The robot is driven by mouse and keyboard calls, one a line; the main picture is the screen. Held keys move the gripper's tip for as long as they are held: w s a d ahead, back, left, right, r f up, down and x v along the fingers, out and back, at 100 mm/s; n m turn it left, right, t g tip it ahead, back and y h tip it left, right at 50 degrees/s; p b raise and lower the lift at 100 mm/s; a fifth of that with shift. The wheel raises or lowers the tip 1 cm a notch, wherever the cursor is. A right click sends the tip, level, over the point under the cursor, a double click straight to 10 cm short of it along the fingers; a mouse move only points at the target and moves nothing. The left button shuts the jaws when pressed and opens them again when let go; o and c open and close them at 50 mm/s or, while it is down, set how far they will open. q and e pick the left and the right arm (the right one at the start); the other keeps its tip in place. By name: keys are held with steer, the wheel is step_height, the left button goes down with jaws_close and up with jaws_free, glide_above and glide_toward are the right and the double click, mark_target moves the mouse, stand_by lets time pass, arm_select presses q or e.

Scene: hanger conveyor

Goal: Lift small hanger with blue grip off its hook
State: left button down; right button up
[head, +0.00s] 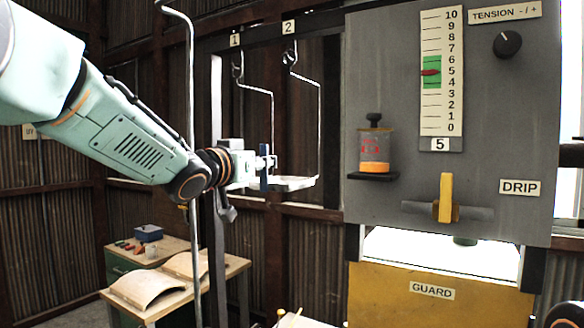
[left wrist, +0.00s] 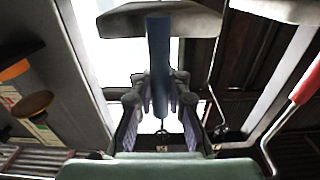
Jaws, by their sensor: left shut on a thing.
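The blue grip (head: 264,183) is upright, and a pale flat tray (head: 293,183) extends beside it. My left gripper (head: 268,163) is shut on the blue grip. In the left wrist view the blue grip (left wrist: 158,62) stands between the two fingers (left wrist: 160,112), with the pale tray (left wrist: 158,18) beyond it. Thin bent wires rise to hook 1 (head: 238,70) and hook 2 (head: 290,56), and the wire tops still meet these hooks. I cannot tell for certain which wire belongs to the blue grip. My right gripper is out of view.
A grey panel (head: 400,60) with a scale, knob, jar (head: 374,150) and yellow handle (head: 446,198) stands right. A yellow guard (head: 400,300) is below it. A tall bent rod (head: 191,110) stands left, before a wooden table (head: 225,268). A red grip (left wrist: 306,82) shows at right in the wrist view.

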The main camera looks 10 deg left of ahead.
arm_select(q)
steer(key=shift+r, duration=0.15)
steer(key=shift+s+a, duration=0.1)
steer(key=shift+s, duration=0.1)
steer(key=shift+b+v, duration=0.45)
steer(key=shift+v, duration=2.35)
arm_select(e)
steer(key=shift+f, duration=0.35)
arm_select(q)
steer(key=shift+r, duration=0.1)
steer(key=shift+w, duration=0.1)
